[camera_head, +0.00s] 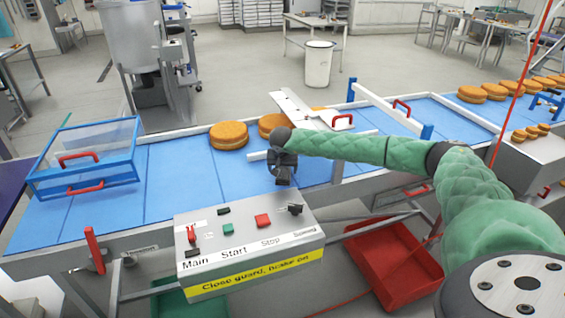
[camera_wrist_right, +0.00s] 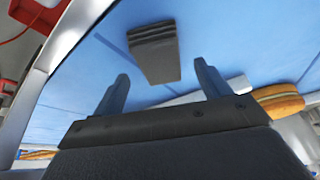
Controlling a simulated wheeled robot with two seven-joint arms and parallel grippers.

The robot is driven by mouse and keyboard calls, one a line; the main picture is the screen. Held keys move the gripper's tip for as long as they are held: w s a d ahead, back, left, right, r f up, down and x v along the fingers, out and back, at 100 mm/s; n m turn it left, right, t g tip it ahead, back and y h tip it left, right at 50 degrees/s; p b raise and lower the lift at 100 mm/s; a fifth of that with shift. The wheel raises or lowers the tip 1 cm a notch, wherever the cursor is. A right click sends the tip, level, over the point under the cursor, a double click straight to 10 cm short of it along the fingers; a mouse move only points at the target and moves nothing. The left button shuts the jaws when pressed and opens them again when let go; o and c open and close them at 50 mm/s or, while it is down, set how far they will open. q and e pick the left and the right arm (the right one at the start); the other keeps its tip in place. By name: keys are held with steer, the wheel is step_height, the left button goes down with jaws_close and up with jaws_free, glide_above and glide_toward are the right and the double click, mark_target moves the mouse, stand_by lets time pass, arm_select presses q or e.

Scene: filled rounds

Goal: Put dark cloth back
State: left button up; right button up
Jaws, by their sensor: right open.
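The dark cloth (camera_wrist_right: 153,52) shows in the right wrist view as a dark grey, folded, ribbed piece on the blue belt (camera_wrist_right: 90,60). It lies beyond my right gripper (camera_wrist_right: 161,80), roughly in line with the gap between the two fingers. The fingers are apart, with nothing between them. In the head view my right gripper (camera_head: 284,178) points down over the belt (camera_head: 180,180), behind the control box. I cannot make out the cloth separately from the dark gripper there. My left gripper is out of view.
The control box (camera_head: 250,245) stands in front of the belt. Round filled cakes (camera_head: 229,135) sit on the belt behind my gripper. A clear guard with a blue frame (camera_head: 85,160) stands at the left. A red bin (camera_head: 395,265) is below at the right.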

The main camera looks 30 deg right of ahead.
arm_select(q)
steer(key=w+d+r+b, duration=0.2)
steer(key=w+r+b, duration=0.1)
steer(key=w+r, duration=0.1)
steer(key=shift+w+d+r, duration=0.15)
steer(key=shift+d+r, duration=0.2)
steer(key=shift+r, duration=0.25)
arm_select(e)
steer(key=v, duration=0.9)
steer(key=shift+r, duration=0.1)
